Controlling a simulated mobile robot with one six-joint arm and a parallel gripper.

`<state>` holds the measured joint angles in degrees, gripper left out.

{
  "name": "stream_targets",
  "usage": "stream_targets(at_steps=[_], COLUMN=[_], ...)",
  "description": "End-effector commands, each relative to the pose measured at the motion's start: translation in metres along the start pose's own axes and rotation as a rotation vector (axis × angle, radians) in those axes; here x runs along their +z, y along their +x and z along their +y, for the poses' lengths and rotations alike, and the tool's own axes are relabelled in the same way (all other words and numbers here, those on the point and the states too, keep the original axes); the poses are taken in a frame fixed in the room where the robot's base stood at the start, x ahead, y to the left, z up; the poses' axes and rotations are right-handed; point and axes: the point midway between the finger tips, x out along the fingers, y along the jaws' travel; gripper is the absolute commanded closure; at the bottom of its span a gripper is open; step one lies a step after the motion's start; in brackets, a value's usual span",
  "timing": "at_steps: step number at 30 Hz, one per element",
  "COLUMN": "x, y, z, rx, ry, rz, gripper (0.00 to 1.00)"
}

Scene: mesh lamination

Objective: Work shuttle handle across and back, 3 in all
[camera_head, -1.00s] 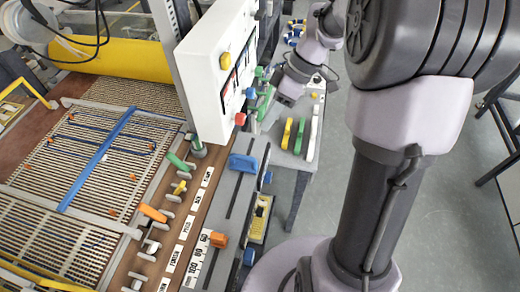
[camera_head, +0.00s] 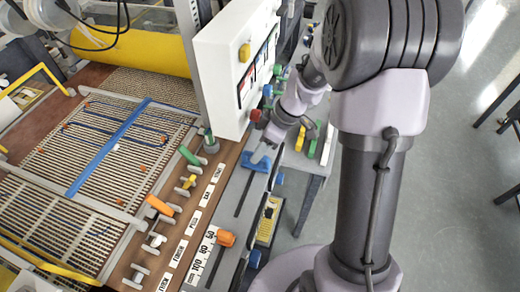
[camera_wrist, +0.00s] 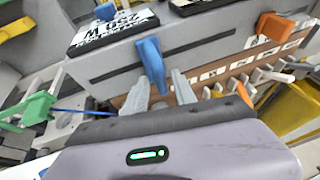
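A blue handle (camera_head: 256,162), which I take to be the shuttle handle, stands in a long slot on the grey side panel. My gripper (camera_head: 265,150) is right at it in the head view, and the arm hides part of that spot. In the wrist view the blue handle (camera_wrist: 151,62) stands upright with its lower end between the two fingertips of my gripper (camera_wrist: 159,88). The fingers are apart, with gaps visible beside the handle. A blue bar (camera_head: 108,147) lies across the ribbed mesh bed.
An orange knob (camera_head: 225,238) sits by a numbered scale on the same panel. Green, yellow and orange levers (camera_head: 160,206) line the brown strip on the left. A white control box (camera_head: 236,70) stands close behind my gripper. A yellow roller (camera_head: 130,50) lies behind the mesh.

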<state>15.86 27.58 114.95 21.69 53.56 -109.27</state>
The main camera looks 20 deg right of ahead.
Motion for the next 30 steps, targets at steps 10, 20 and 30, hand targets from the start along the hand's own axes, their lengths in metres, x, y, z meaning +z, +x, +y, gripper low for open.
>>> stream_targets(at_steps=[10, 20, 30], x=[0.0000, 0.0000, -0.0001], y=[-0.0003, -0.0004, -0.0005], z=[0.0001, 0.0002, 0.0002], rx=[0.000, 0.000, 0.000], ry=[0.000, 0.000, 0.000], rz=[0.000, 0.000, 0.000], gripper=[1.00, 1.00, 1.00])
